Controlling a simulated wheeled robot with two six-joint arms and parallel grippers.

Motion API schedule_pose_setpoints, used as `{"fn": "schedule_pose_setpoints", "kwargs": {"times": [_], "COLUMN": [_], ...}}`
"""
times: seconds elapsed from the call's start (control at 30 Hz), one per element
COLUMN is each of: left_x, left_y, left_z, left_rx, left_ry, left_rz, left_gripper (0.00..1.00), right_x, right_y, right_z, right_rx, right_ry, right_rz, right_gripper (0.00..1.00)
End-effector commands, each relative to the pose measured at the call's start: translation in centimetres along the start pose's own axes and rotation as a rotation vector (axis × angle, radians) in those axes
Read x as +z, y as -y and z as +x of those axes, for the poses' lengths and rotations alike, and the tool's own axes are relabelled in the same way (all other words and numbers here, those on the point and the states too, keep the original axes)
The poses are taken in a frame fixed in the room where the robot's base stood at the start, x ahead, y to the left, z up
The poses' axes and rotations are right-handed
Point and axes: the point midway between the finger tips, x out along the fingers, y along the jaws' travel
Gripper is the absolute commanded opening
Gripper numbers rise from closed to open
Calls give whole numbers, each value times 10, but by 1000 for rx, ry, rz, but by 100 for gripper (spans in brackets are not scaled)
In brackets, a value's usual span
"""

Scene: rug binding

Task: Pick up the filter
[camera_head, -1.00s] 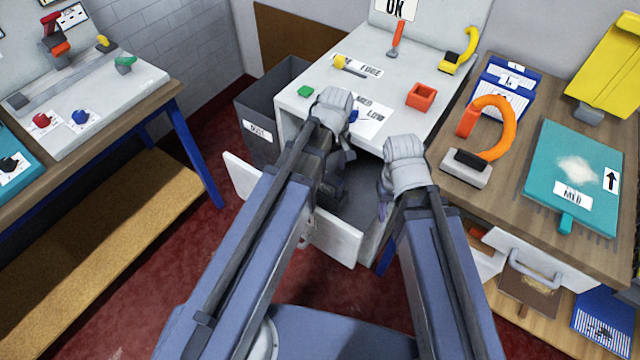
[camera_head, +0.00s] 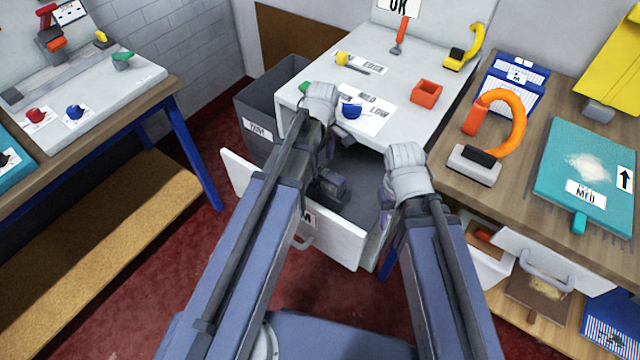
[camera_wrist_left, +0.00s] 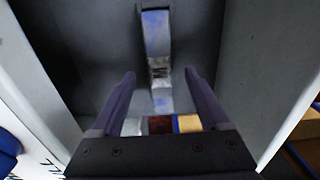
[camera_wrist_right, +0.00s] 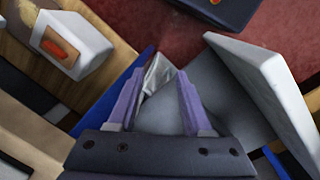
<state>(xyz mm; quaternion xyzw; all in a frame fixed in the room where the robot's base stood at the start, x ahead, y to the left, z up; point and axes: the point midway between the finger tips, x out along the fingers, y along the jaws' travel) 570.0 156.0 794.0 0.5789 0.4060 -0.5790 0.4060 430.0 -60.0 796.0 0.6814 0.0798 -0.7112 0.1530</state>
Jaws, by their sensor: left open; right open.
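A teal panel (camera_head: 560,165) with a pale dusty patch, an arrow label and a teal tab lies on the wooden bench at the right. It may be the filter, but I cannot tell for sure. My left gripper (camera_wrist_left: 160,75) is open and empty, pointing down over the open drawer. In the left wrist view, a blue and white strip (camera_wrist_left: 157,35) lies beyond its fingers, with small coloured blocks (camera_wrist_left: 160,125) nearer. My right gripper (camera_wrist_right: 160,72) is open and empty beside the drawer, its fingertips mostly hidden in the head view.
The white drawer front (camera_head: 335,235) stands pulled out below the white bench (camera_head: 330,100). A grey bin (camera_head: 265,110) stands left of it.

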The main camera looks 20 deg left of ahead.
Motion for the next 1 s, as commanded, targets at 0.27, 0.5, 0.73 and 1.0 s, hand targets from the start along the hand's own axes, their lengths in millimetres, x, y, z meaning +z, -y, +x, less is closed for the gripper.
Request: {"fn": "schedule_pose_setpoints", "kwargs": {"times": [0.27, 0.5, 0.73, 1.0], "left_x": [-4, -8, -7, -7], "left_y": [0, 0, 0, 0], "left_z": [18, 48, 51, 51], "left_rx": [0, 0, 0, 0], "left_ry": [0, 0, 0, 0], "left_rz": [0, 0, 1, 1], "left_gripper": [79, 79, 79, 62], "right_x": [-1, -3, -3, -3], "right_y": [2, 5, 5, 5], "right_z": [18, 48, 51, 50], "right_rx": [0, 0, 0, 0], "right_ry": [0, 0, 0, 0], "right_rz": [0, 0, 0, 0], "right_gripper": [50, 50, 50, 50]}}
